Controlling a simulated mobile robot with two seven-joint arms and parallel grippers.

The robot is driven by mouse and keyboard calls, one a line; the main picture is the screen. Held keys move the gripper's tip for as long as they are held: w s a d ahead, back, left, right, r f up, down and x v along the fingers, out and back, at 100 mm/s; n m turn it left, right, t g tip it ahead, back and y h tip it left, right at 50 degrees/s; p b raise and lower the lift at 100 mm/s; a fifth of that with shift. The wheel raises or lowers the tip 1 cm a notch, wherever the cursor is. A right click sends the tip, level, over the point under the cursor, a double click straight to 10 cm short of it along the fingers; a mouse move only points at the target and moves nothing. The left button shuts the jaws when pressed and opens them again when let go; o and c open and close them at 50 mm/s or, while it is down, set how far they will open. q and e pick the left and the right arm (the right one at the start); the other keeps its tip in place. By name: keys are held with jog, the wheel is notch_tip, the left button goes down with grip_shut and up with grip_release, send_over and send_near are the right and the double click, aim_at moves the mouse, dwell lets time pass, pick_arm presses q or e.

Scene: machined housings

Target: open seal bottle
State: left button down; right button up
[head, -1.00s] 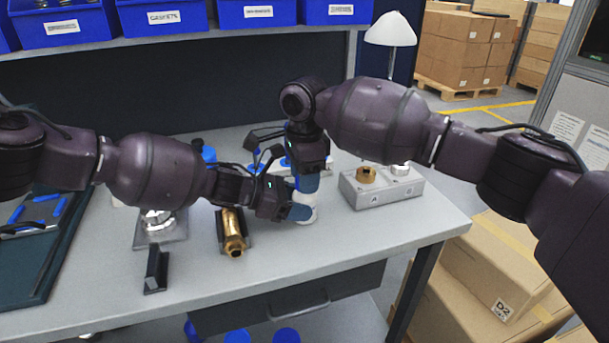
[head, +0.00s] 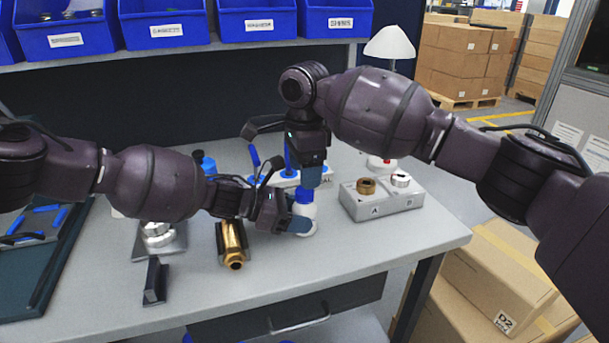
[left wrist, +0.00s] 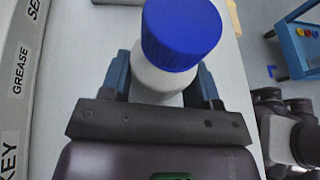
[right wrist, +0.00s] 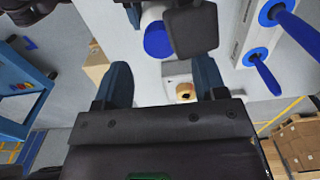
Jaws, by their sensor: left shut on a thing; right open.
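The seal bottle is a white bottle (head: 304,212) with a blue cap (head: 304,196), upright on the bench. In the left wrist view the blue cap (left wrist: 182,35) sits on top of the white body (left wrist: 165,78). My left gripper (head: 303,227) is shut on the bottle's body, low down, from the left. My right gripper (head: 309,184) points down just above the cap, open and empty. The right wrist view shows the cap (right wrist: 158,40) beyond the right gripper's fingers (right wrist: 163,82), not between them. The bottle's lower part is partly hidden by the left gripper.
A brass fitting (head: 232,238) lies in a dark holder left of the bottle, near a black stand (head: 154,281) and a silver part (head: 157,233). A grey block (head: 390,207) labelled A and B stands to the right. A rack with blue-handled tools (head: 291,178) is behind.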

pick_arm(q)
jog(key=shift+c, duration=1.3)
grip_release()
